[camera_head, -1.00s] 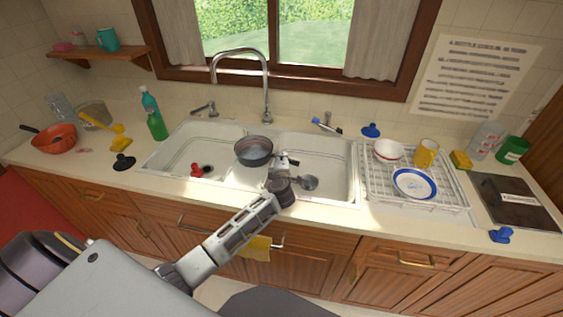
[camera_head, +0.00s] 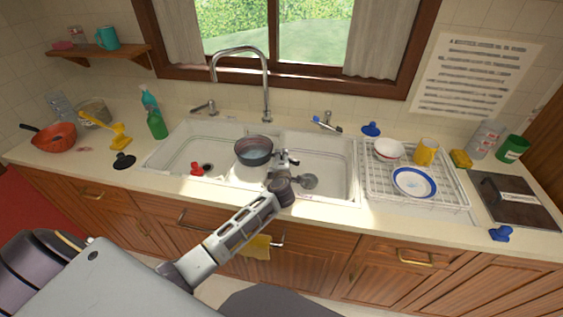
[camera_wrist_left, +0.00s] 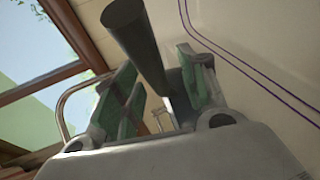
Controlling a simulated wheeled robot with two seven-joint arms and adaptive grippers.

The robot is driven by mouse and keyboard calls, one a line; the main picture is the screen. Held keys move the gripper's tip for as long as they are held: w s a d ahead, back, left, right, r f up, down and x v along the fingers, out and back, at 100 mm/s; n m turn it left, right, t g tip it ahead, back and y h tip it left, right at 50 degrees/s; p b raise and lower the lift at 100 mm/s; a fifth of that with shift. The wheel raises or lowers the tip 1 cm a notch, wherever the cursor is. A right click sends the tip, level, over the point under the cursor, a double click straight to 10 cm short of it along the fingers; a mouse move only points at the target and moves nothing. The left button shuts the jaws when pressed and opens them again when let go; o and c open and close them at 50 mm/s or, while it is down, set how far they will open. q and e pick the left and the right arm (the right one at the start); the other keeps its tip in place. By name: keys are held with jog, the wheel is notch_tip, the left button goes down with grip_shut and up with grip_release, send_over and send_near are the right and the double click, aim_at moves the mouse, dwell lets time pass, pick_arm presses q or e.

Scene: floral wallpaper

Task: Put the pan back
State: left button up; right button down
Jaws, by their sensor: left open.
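A dark round pan (camera_head: 253,151) with a bluish inside sits at the divider between the two sink basins in the head view. My left gripper (camera_head: 288,160) is just right of the pan, over the sink. In the left wrist view, a dark tapered handle (camera_wrist_left: 134,38) stands between the open fingers of this gripper (camera_wrist_left: 158,92). I cannot tell whether either finger touches it. The pan's handle is not clear in the head view. An orange pan (camera_head: 57,137) with a dark handle stands on the counter at the far left. My right gripper is not in view.
The white sink (camera_head: 345,175) has a tall faucet (camera_head: 266,85) behind it. A red item (camera_head: 197,169) lies in the left basin. A dish rack (camera_head: 445,197) with a bowl, plate and yellow mug stands on the right. A green bottle (camera_head: 157,125) stands at the back left.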

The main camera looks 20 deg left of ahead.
pick_arm(q)
jog(key=shift+s+r, duration=0.1)
jog(key=v, duration=1.1)
jog(key=shift+s+d+r, duration=0.15)
jog(key=shift+s+d, duration=0.1)
jog(key=shift+s, duration=0.05)
dwell(0.6)
jog(key=shift+s, duration=0.15)
